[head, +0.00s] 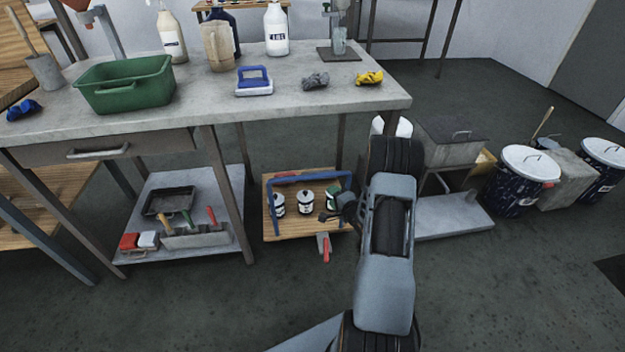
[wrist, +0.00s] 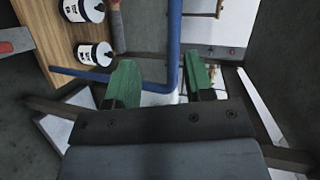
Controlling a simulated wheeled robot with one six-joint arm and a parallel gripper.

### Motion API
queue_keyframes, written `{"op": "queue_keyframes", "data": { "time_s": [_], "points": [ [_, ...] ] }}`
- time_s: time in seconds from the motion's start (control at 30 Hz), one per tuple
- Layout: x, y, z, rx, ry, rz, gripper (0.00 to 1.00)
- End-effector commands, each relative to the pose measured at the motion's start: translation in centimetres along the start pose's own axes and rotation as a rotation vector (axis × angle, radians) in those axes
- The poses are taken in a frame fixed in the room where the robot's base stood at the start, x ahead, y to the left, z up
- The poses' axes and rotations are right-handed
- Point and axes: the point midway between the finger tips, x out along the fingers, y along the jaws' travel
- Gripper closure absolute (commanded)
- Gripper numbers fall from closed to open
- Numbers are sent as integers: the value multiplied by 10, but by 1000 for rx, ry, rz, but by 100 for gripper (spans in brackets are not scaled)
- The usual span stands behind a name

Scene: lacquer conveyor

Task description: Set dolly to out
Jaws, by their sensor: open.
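The dolly, a low wooden platform (head: 294,228) with a blue tube handle (head: 318,177), stands on the floor under the grey workbench. Several small labelled cans (head: 305,202) stand on it. My gripper (head: 333,208) is at the dolly's right side, close to the handle. In the wrist view the green fingers (wrist: 160,80) are open. The handle's blue tube (wrist: 174,40) shows between them and bends off to the left behind the left finger. I cannot tell whether it touches the fingers. The wooden platform (wrist: 45,30) lies at the upper left there.
A red-handled tool (head: 326,250) is at the dolly's front edge. Left of the dolly is a low shelf (head: 195,252) with a tray and trowels. Right are a grey platform (head: 450,217) and lidded drums (head: 520,180).

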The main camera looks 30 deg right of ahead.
Motion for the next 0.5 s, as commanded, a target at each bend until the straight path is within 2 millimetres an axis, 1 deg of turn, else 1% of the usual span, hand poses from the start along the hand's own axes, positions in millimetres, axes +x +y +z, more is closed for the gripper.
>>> {"op": "queue_keyframes", "data": {
  "time_s": [0.03,0.1,0.17,0.27,0.37,0.5],
  "points": [
    [0,-6,2,43,-10,-35,52],
    [0,-12,3,94,-17,-68,52],
    [2,-14,3,122,-19,-79,52],
    [10,-14,3,141,-20,-78,52],
    [24,-14,4,143,-22,-78,52],
    [52,-15,5,142,-21,-77,52]
  ]
}}
